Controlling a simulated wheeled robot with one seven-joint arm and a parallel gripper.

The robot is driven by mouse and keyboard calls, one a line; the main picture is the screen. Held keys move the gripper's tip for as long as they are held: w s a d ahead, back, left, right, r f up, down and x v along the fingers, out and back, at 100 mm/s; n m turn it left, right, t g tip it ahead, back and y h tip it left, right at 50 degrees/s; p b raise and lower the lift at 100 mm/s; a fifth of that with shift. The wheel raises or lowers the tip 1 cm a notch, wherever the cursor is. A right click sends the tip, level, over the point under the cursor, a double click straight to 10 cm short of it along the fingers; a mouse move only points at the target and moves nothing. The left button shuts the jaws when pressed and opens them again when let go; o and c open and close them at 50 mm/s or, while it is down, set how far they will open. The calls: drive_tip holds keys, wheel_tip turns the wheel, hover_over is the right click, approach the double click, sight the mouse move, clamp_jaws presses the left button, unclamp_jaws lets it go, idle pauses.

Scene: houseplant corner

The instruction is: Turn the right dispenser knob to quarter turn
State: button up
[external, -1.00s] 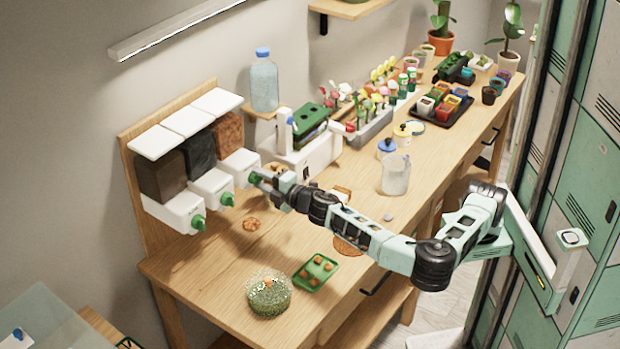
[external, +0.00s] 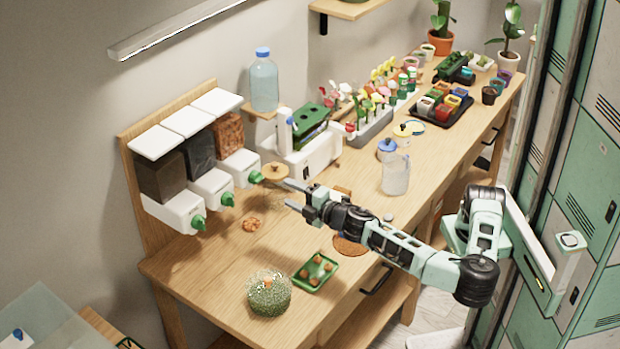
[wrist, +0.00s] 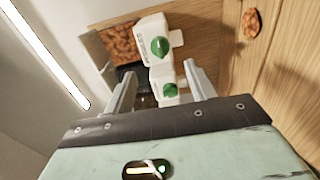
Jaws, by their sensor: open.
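The three-bin dispenser is on the wooden back board at the left of the bench. The right dispenser (external: 240,168), under the reddish-brown hopper, has a green knob (external: 256,177) on its front. In the wrist view that knob (wrist: 160,46) shows just beyond and between my finger tips, with the middle knob (wrist: 170,90) below it. I cannot tell the knob's exact angle. My gripper (external: 289,195) is open and empty, pointing at the right knob with a visible gap between them.
The middle knob (external: 228,199) and left knob (external: 198,222) are close by on the left. A clear jug (external: 396,175) stands to the right.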

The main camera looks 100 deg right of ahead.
drive_tip(key=v, duration=0.6)
drive_tip(key=shift+s+a, duration=0.25)
drive_tip(key=shift+s, duration=0.05)
